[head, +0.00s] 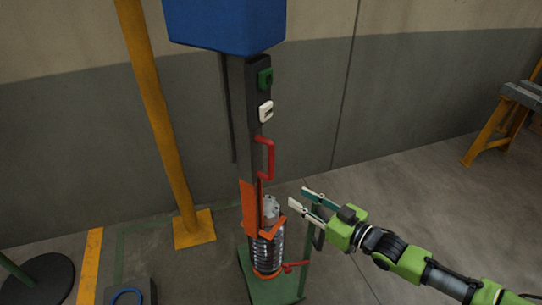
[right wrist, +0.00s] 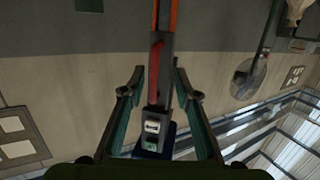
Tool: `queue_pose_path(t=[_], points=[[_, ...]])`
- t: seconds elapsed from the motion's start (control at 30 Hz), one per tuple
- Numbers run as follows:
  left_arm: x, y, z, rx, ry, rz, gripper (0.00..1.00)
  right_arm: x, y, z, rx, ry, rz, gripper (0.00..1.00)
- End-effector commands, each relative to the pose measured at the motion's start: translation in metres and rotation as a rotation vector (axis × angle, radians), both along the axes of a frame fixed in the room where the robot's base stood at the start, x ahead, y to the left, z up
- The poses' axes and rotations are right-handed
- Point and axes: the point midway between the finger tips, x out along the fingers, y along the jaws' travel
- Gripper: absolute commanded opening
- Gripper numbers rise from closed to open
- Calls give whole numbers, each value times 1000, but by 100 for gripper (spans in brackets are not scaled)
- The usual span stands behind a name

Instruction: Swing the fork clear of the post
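A dark grey post (head: 248,139) stands upright on a green base. An orange piece (head: 249,208), which looks like the fork, lies along its lower part, close against it. A red handle (head: 268,158) is on the post's right side above it; the handle's red bar also shows in the right wrist view (right wrist: 154,72). My right gripper (head: 298,197) is to the right of the orange piece and below the red handle. Its two fingers are apart with nothing held. In the right wrist view the post lies beyond the spread fingers (right wrist: 159,70). My left gripper is not in view.
A ribbed metallic cylinder (head: 267,252) stands at the post's foot, with a small red lever (head: 295,266) beside it. A blue box (head: 224,24) tops the post. A yellow column (head: 160,113) stands left. A trestle (head: 489,128) is far right.

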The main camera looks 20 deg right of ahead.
Motion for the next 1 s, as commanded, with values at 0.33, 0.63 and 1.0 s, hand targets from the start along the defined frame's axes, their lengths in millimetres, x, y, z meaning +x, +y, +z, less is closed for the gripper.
queue_pose_path(t=[0.33,0.63,1.0], points=[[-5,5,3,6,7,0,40,16,-8,56,61,-115,35,30],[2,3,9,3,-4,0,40,56,14,57,59,-115,34,30],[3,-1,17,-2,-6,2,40,110,44,56,58,-113,34,30]])
